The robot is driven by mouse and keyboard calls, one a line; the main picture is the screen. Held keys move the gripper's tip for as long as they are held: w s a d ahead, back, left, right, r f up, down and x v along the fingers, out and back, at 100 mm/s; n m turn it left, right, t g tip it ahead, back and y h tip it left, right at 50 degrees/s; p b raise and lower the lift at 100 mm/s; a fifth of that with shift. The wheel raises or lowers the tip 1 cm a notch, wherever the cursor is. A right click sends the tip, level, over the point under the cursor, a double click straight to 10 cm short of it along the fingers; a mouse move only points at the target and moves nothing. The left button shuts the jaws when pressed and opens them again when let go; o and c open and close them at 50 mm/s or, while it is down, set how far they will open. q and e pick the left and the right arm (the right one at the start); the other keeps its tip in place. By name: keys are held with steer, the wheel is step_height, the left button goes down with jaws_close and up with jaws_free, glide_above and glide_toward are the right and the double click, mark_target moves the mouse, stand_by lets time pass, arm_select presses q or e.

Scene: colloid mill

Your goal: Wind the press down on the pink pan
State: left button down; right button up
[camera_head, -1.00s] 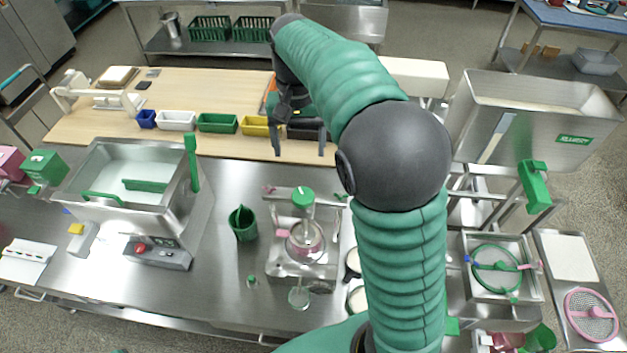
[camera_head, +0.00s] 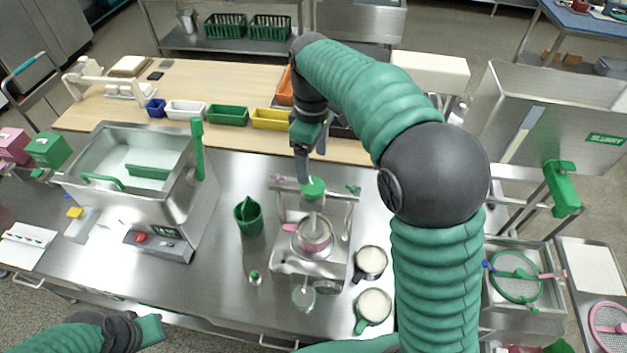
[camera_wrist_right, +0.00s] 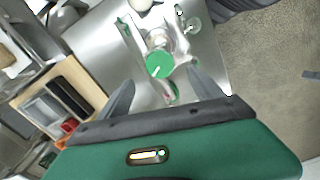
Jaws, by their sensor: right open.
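The press (camera_head: 286,215) is a metal frame on the steel table, with a green knob (camera_head: 313,188) on top of its upright screw. The pink pan (camera_head: 314,234) sits under the screw, inside the frame. My right gripper (camera_head: 311,165) is open and empty, pointing down just above and behind the knob. In the right wrist view the green knob (camera_wrist_right: 160,65) shows beyond and between the two spread fingers (camera_wrist_right: 163,92), apart from both as far as I can tell. My left gripper (camera_head: 148,330) is low at the left edge of the table; its jaws are unclear.
A green cup (camera_head: 249,216) stands left of the press. Two cream-filled cups (camera_head: 370,262) (camera_head: 373,306) stand to its right. A clear dish (camera_head: 304,298) is in front. A steel basin (camera_head: 130,190) is at the left, and colored bins (camera_head: 228,115) line the wooden board behind.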

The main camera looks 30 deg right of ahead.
mark_target(313, 185)
step_height(313, 185, down, 8)
steer(key=shift+f+p, duration=0.1)
steer(key=shift+p, duration=0.3)
steer(key=c, duration=1.4)
